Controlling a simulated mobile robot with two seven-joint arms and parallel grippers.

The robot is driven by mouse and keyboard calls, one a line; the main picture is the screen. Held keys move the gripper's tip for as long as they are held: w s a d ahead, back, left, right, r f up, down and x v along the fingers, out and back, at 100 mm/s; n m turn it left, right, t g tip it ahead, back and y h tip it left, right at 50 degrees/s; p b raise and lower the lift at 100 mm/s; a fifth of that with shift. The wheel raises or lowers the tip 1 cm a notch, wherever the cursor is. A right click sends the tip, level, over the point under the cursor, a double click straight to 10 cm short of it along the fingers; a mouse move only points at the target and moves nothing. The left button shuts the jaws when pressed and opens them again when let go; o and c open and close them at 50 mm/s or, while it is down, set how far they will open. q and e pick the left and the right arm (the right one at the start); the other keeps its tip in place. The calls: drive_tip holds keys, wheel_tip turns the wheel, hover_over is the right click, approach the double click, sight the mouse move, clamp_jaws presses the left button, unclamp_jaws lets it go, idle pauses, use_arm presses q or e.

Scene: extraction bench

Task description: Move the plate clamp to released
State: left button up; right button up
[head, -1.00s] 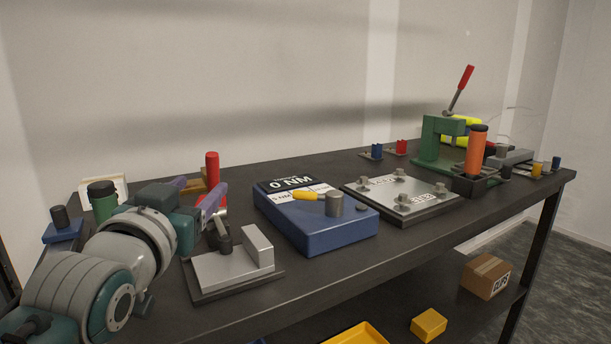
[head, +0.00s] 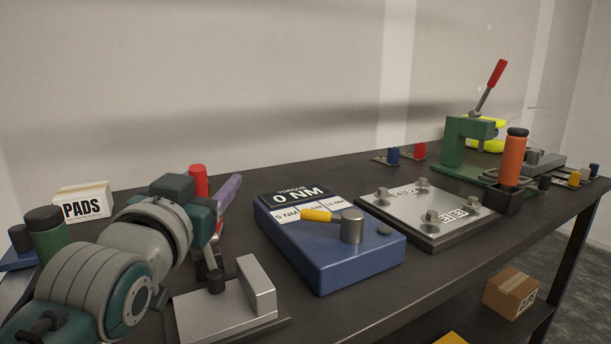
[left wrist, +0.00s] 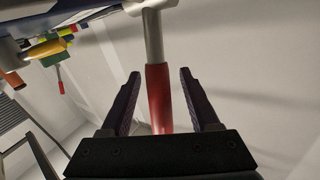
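The plate clamp (head: 221,310) is at the front left of the bench, a grey base with an upright metal block and a dark-tipped spindle. Its upright red handle (head: 198,180) is partly hidden by my left gripper. In the left wrist view the red handle (left wrist: 159,95) on its grey rod stands between the purple fingers, with gaps on both sides. My left gripper (left wrist: 160,76) is open around the handle; in the head view one purple finger (head: 228,192) shows beside it. The lower linkage is mostly hidden. My right gripper is not in view.
A blue torque tester (head: 330,256) stands right of the clamp, then a metal plate with bolts (head: 400,208). A green press (head: 455,150) and an orange cylinder (head: 512,160) are farther right. A PADS box (head: 83,202) and a green jar (head: 47,236) are at left.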

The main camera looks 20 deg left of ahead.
use_arm(q)
clamp_jaws()
idle(1.3)
